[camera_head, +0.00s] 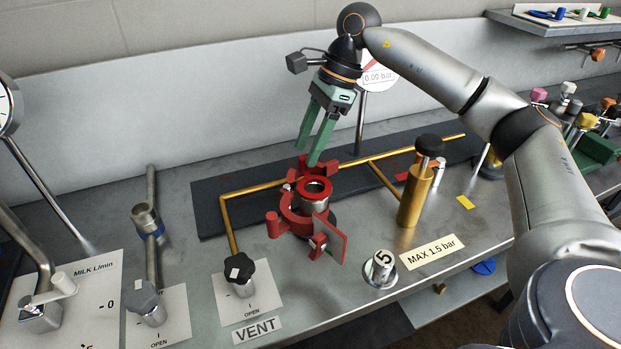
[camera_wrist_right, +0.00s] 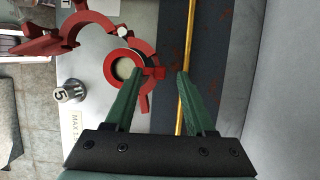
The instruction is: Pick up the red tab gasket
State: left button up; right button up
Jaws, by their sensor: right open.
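The red tab gasket (camera_head: 302,188) is a red ring lying on top of a short metal pipe end. In the right wrist view its ring (camera_wrist_right: 109,66) shows left of the fingers, and its small tab (camera_wrist_right: 154,72) points in between the fingertips. My right gripper (camera_head: 313,160) has green fingers pointing down just above and behind the ring. It is open, with no visible grip on the tab; whether a finger touches it I cannot tell. An open red clamp (camera_head: 292,217) lies around the pipe end below the gasket. My left gripper is not in view.
A brass cylinder with a black knob (camera_head: 416,190) stands to the right. A brass pipe (camera_head: 240,192) runs behind the clamp. A black-handled vent valve (camera_head: 239,270) is at front left, and a steel weight marked 5 (camera_head: 380,267) is at front right.

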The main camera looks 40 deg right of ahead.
jog(key=shift+x, duration=0.8)
jog(key=shift+c, duration=0.2)
grip_shut()
